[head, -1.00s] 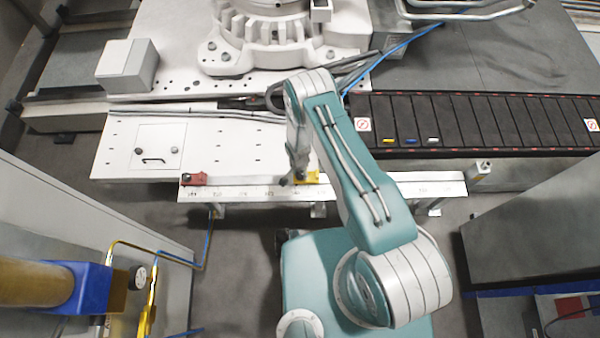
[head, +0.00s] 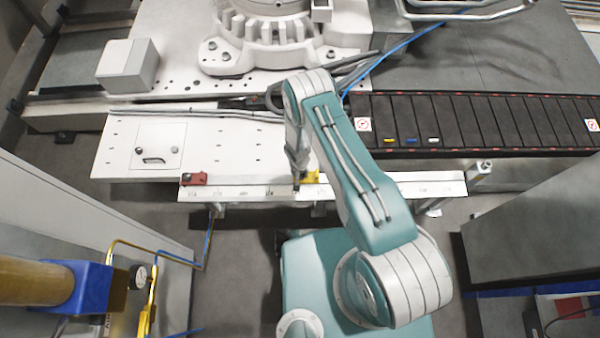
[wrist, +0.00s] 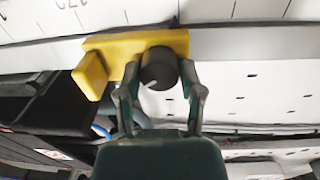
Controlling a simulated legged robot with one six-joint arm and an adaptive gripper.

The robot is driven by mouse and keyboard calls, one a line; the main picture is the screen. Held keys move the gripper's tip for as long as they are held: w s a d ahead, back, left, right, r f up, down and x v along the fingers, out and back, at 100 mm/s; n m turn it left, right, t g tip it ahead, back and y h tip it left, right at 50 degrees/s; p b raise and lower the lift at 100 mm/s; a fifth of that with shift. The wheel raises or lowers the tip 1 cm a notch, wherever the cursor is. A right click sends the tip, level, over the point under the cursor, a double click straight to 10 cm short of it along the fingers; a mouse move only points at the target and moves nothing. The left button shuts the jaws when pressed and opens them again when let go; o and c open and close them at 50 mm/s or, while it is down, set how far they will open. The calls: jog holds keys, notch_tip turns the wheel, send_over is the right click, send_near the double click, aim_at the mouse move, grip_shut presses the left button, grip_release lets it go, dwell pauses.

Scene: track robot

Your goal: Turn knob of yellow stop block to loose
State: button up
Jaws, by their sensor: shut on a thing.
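The yellow stop block (wrist: 112,46) sits on the white marked rail (wrist: 225,42) in the wrist view. Its round black knob (wrist: 158,68) bears a white pointer line that points to the lower left in that view. My gripper (wrist: 160,75) has one finger on each side of the knob and is shut on it. In the head view the yellow stop block (head: 312,176) shows only in part beside my gripper (head: 297,186). The knob is too small to make out there.
A red block (head: 193,179) stands at the left end of the rail (head: 240,190). A black slatted track (head: 480,120) lies behind the rail at right. A grey cabinet (head: 530,230) stands at the right.

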jog(key=n, duration=0.4)
jog(key=shift+n, duration=0.3)
jog(key=n, duration=0.4)
jog(key=shift+n, duration=0.3)
jog(key=n, duration=0.4)
jog(key=shift+t, duration=0.3)
jog(key=shift+n, duration=2.1)
jog(key=shift+y, duration=0.3)
jog(key=o, duration=1.2)
jog(key=shift+c, duration=0.2)
jog(key=shift+r, duration=0.1)
